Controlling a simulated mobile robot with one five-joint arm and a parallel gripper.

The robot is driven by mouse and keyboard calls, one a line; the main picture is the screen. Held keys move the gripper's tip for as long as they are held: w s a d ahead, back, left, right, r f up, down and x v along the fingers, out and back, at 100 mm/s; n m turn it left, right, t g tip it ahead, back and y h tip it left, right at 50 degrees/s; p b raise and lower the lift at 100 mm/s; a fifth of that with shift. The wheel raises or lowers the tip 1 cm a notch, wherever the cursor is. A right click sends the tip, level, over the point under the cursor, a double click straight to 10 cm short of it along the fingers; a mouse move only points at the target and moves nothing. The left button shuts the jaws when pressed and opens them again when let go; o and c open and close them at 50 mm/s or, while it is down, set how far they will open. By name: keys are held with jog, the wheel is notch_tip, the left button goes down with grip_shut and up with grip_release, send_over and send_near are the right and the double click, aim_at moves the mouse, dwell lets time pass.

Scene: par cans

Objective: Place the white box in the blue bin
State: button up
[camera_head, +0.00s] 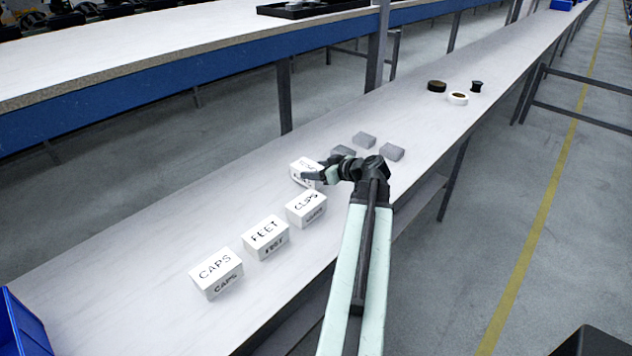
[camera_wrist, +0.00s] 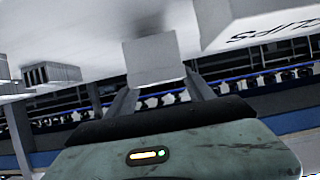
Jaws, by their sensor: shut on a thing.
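My gripper (camera_head: 314,175) is shut on a white box (camera_head: 303,166) at the far end of a row of white boxes. In the wrist view the fingers (camera_wrist: 160,92) stand at both sides of this box (camera_wrist: 153,60). Its label is mostly hidden by the gripper; whether it touches the table is unclear. The other white boxes read CLIPS (camera_head: 306,207), FEET (camera_head: 265,236) and CAPS (camera_head: 215,270); the CLIPS box also shows in the wrist view (camera_wrist: 250,22). A blue bin (camera_head: 27,328) is cut off at the lower left corner.
Small grey blocks (camera_head: 391,152) lie beyond my gripper on the long white table (camera_head: 120,260). Black and white round items (camera_head: 458,98) sit farther along. Another blue bin (camera_head: 562,5) is at the far end. The table is clear between the CAPS box and the near blue bin.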

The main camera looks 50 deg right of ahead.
notch_tip(320, 180, down, 2)
jog(key=shift+f+b, duration=0.15)
jog(key=shift+b, duration=0.35)
jog(key=shift+r, duration=0.2)
jog(key=shift+f, duration=0.15)
jog(key=o, duration=1.5)
